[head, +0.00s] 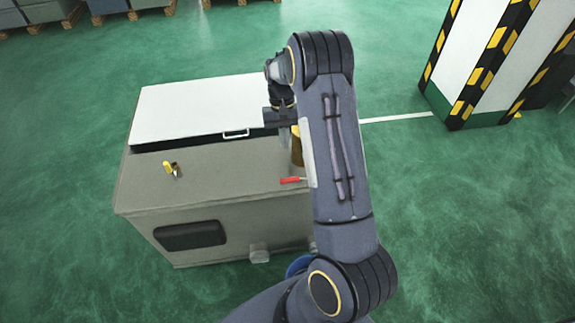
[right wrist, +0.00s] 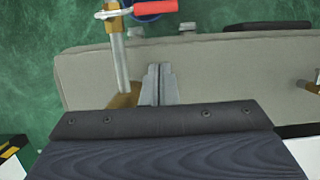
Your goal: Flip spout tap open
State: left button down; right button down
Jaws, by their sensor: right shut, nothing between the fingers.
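The spout tap shows in the right wrist view as a metal pipe (right wrist: 121,60) with a brass-coloured part at its lower end and a red lever handle (right wrist: 156,6) at the top edge. In the head view the red handle (head: 290,180) lies over the grey cabinet's top, and a brass part (head: 297,150) shows beside my arm, which hides the rest. My right gripper (right wrist: 159,70) is shut and empty, to the right of the pipe and apart from the handle; it also shows in the head view (head: 285,142). My left gripper is not in view.
The grey cabinet (head: 210,178) has a white panel (head: 200,108) with a handle at its back. A small yellow-topped item (head: 168,168) stands on its left part. A striped pillar (head: 480,60) stands at the right. Green floor around is open.

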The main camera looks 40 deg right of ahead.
aim_at(299, 180)
jog(key=s+a+f+p, duration=0.2)
jog(key=s+f, duration=0.3)
jog(key=f, duration=0.1)
jog(key=shift+a, duration=0.35)
